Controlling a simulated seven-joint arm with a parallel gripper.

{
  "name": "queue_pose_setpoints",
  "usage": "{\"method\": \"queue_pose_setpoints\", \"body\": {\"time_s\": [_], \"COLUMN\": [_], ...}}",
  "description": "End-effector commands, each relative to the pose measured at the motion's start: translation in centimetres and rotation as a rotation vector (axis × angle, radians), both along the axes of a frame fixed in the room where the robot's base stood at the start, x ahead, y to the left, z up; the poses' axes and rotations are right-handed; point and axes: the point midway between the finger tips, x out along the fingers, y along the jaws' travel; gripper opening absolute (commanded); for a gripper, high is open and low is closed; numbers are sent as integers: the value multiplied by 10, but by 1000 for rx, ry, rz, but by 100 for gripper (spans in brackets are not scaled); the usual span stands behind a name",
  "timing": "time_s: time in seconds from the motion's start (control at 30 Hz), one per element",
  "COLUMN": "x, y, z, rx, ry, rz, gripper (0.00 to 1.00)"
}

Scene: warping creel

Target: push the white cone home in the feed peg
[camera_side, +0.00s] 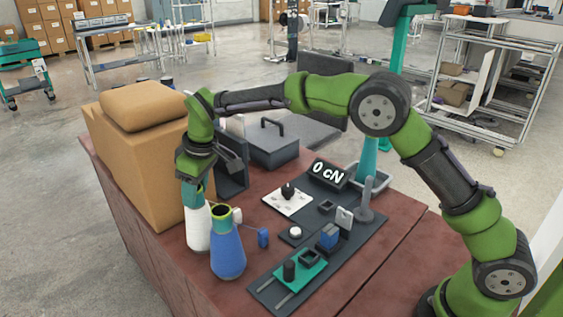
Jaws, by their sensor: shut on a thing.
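The white cone (198,231) stands near the front left of the red-brown table, looking upright, with a teal section at its upper end. My gripper (192,180) is above it, pointing down, shut on the cone's top end. The feed peg cannot be made out; the cone and the blue cone in front hide that area. I cannot tell how far down the white cone sits. The blue cone (228,252), with a dark open top, stands just right of and in front of the white cone, overlapping it in this view.
A cardboard box (148,165) stands close behind and left of the cones. A small blue part (263,238) is right of the blue cone. A dark board (345,232) carries small fixtures and a display (328,173) reading "0 cN". A dark case (272,147) is behind.

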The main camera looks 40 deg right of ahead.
Motion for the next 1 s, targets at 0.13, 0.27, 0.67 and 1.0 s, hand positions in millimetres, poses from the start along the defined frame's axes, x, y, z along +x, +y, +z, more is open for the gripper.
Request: {"method": "queue_pose_setpoints", "body": {"time_s": [0.13, 0.27, 0.67, 1.0], "x": [0, 0, 0, 1], "y": [0, 0, 0, 0], "z": [5, 15, 31, 49], "rx": [1, 2, 1, 2], "ry": [-3, -2, -1, -6], "rz": [0, -1, 0, 0], "gripper": [13, 13, 13, 13]}}
